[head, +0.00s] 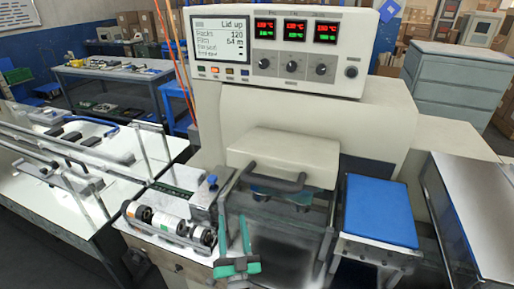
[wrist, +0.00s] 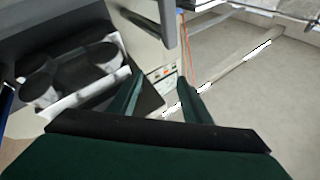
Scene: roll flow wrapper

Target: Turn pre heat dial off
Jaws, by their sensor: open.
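The control panel (head: 280,50) is on top of the cream wrapper machine, with three lit red and green displays. Below the displays is a row of three dark dials: left (head: 264,64), middle (head: 291,66) and right (head: 320,69). Their labels are too small to read, so I cannot tell which is pre heat, and their settings are unclear. My gripper (head: 235,222) has green fingers, apart and empty, low in front of the machine and well below the dials. In the wrist view my gripper (wrist: 160,78) has a small pale patch with coloured marks between its fingers.
A separate dark knob (head: 351,71) is at the panel's right end. A screen (head: 222,46) reads "Lid up". The cream lid with a dark handle (head: 272,183) is between my gripper and the panel. A blue pad (head: 381,210) is to the right; metal rollers (head: 168,222) are to the left.

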